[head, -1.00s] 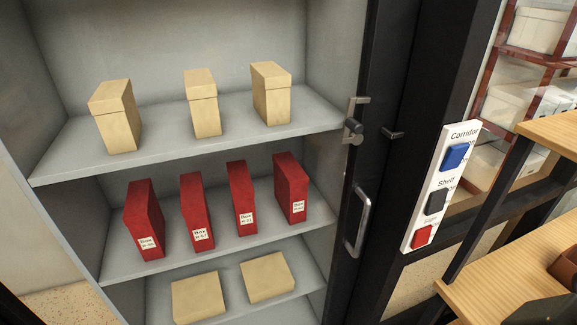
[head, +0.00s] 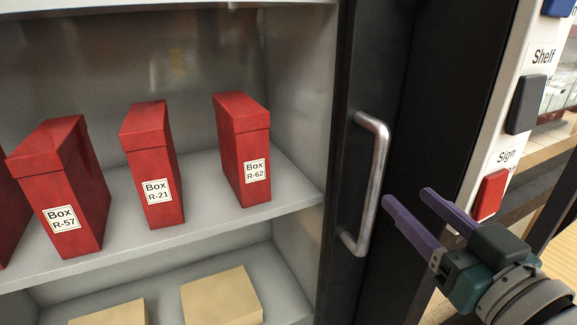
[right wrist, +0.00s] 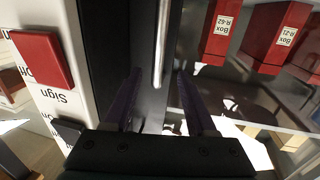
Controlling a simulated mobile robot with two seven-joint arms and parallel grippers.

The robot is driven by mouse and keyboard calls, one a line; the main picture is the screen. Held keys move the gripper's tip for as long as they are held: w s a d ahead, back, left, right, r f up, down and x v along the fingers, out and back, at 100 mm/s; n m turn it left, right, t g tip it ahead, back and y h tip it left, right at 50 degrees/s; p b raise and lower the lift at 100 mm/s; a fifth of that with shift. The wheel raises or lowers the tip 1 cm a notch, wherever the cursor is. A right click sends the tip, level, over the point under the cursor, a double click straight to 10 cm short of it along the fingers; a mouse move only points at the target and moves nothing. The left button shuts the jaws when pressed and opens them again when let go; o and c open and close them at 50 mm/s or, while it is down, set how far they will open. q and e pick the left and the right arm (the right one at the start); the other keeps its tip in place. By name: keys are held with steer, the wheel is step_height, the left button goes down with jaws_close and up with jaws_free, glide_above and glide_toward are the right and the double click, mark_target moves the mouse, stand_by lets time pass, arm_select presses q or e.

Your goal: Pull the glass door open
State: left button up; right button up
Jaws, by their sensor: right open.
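The glass door shows as a clear pane with faint reflections in front of the shelves, and its black frame (head: 372,60) carries a vertical metal handle (head: 378,170). The door looks closed. My right gripper (head: 406,197) is open and empty, with its purple fingers pointing at the handle from the right. In the head view the fingertips are close to the bar, but I cannot tell how much gap remains. In the right wrist view the handle (right wrist: 162,45) lies between the lines of the two open fingers (right wrist: 157,85), beyond their tips. My left gripper is not in view.
Behind the glass stand red boxes, including R-57 (head: 62,185), R-21 (head: 152,165) and R-62 (head: 243,150), with tan boxes (head: 222,297) below. Right of the door is a white panel with black (head: 526,103) and red (head: 490,194) buttons, close to my right arm.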

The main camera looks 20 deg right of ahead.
mark_target(381, 172)
steer(key=w, duration=0.3)
steer(key=w+d, duration=0.1)
steer(key=w, duration=0.6)
steer(key=shift+d+f, duration=0.1)
steer(key=shift+d, duration=0.1)
jaws_close()
stand_by(1.1)
